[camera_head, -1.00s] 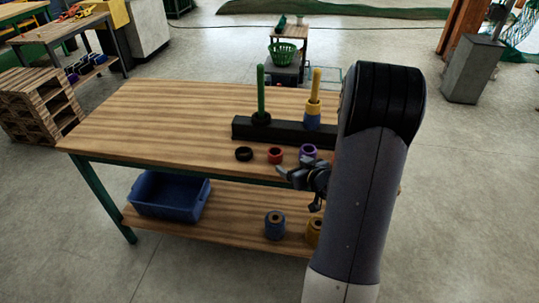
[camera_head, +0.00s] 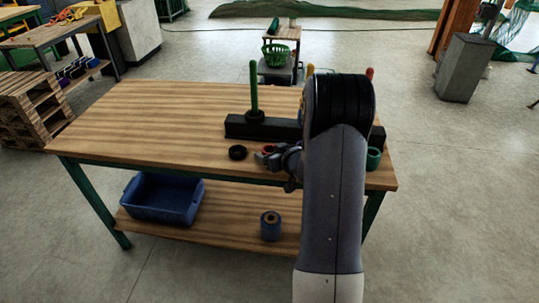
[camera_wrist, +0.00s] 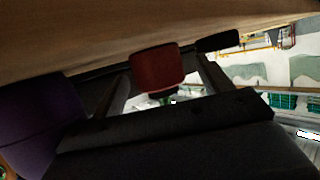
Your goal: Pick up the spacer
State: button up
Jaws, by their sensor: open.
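Which piece is the spacer cannot be told for sure; several short rings lie along the table's near side. A red ring (camera_head: 268,149) is partly hidden behind my gripper (camera_head: 264,156). In the wrist view the red ring (camera_wrist: 157,70) shows ahead, between the two spread fingers (camera_wrist: 163,85), with nothing held. A black ring (camera_head: 237,152) lies just left of it and shows in the wrist view (camera_wrist: 218,41). A purple ring (camera_wrist: 40,130) is close at the wrist view's left; my arm hides it in the head view. A teal ring (camera_head: 374,158) lies at the right.
A dark rack (camera_head: 237,125) stands behind the rings, with a green peg (camera_head: 254,85) carrying a black ring (camera_head: 255,116). My arm hides much of its right part. The tabletop's left is clear.

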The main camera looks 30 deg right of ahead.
jog(key=shift+c, duration=0.3)
jog(key=c, duration=1)
notch_tip(320, 180, up, 10)
jog(key=p, duration=0.2)
jog(key=shift+p, duration=0.3)
